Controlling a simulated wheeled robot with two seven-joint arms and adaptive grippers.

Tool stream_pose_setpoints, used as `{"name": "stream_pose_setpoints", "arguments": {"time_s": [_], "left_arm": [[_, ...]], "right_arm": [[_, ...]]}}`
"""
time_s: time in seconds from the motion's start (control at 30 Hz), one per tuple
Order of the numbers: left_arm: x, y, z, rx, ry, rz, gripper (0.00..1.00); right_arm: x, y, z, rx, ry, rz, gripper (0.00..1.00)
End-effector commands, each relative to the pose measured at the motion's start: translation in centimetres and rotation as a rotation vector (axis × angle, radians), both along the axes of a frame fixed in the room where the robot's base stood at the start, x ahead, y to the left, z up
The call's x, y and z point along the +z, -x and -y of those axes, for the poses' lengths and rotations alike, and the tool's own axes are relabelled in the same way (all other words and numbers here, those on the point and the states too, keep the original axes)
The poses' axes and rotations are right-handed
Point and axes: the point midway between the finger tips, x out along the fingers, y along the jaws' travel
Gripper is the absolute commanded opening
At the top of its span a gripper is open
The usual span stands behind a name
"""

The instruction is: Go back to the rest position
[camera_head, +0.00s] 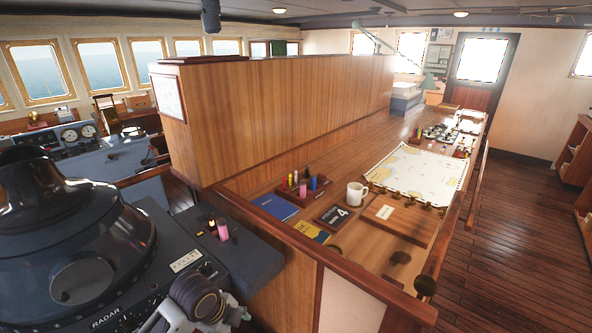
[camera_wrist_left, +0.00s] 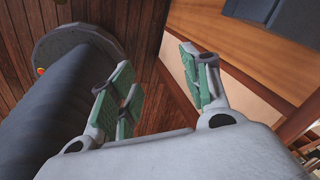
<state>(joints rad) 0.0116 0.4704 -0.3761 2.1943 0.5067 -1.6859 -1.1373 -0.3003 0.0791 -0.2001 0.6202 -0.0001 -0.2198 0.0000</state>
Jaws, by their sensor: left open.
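My left gripper (camera_wrist_left: 160,85) is open and empty in the left wrist view. Its green-padded fingers are spread wide over the dark plank floor (camera_wrist_left: 148,35). A cream panel with wooden trim (camera_wrist_left: 235,85) is beyond the right-hand finger. In the head view, part of my arm shows at the bottom edge, low beside the radar console (camera_head: 105,285) and the near end of the chart counter (camera_head: 290,240). The fingertips are cut off or hidden there. My right gripper is in neither view.
The wooden chart counter carries a white mug (camera_head: 356,193), a chart (camera_head: 415,172), a blue book (camera_head: 275,206) and a wooden board (camera_head: 398,220). A pink cylinder (camera_head: 222,230) stands on the console's edge. Open plank floor (camera_head: 520,240) lies right of the counter.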

Motion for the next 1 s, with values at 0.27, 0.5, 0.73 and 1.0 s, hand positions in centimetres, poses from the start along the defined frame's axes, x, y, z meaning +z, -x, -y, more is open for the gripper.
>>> {"name": "stream_pose_setpoints", "arguments": {"time_s": [0.27, 0.5, 0.73, 1.0], "left_arm": [[-0.9, 2.6, 0.2, 0.359, 0.097, -0.033, 0.48], [-1.6, 4.8, -0.7, 0.685, 0.167, -0.062, 0.48], [-2.1, 7.1, -2.4, 1.008, 0.226, -0.087, 0.48], [-2.4, 9.2, -4.4, 1.286, 0.262, -0.096, 0.48]], "right_arm": [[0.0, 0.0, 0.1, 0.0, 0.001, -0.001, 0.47], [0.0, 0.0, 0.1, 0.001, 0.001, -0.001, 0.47], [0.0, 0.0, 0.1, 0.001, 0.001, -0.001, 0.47], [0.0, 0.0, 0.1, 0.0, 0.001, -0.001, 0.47]]}}
